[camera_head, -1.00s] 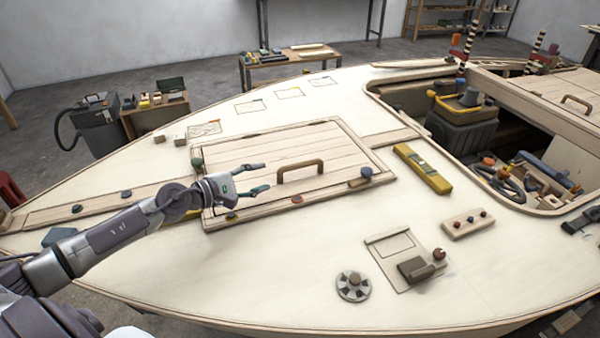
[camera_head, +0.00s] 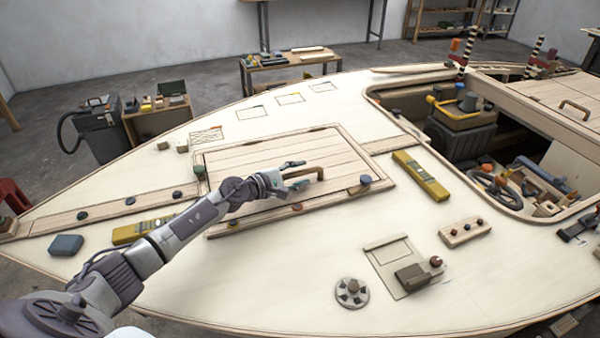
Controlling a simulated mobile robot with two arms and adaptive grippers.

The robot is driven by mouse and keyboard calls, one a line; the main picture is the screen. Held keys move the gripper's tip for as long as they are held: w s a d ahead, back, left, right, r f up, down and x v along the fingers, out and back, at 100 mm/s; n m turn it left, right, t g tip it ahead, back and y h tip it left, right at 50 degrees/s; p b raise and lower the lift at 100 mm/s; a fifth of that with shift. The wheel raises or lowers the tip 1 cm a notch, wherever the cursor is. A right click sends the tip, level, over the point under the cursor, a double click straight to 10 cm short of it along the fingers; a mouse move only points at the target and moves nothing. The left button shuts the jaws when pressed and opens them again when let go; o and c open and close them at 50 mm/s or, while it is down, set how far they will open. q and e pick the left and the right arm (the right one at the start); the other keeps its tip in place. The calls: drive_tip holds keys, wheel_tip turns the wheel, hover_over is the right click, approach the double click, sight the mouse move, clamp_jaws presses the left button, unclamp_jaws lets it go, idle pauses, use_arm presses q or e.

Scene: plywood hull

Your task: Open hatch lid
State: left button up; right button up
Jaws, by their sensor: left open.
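The hatch lid (camera_head: 245,160) is a pale plank panel lying flat and closed in its frame on the plywood deck. Its brown handle (camera_head: 304,172) arches up near the middle. My left gripper (camera_head: 305,175) is open at the handle, with its fingers pointing right and overlapping the handle's left part in the picture. I cannot tell whether the fingers touch it. My left forearm crosses the lid's near left corner and hides part of its edge. My right gripper is not in view.
Round knobs (camera_head: 365,180) sit along the hatch frame. A yellow level (camera_head: 421,176) lies right of the hatch, and another yellow piece (camera_head: 140,229) lies beside my left arm. A cockpit opening (camera_head: 455,185) holds loose gear. The deck's near middle is mostly clear.

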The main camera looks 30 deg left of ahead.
use_arm(q)
drive_tip(key=shift+w+d, duration=0.1)
drive_tip(key=shift+w, duration=0.15)
drive_tip(key=shift+f, duration=0.1)
clamp_jaws()
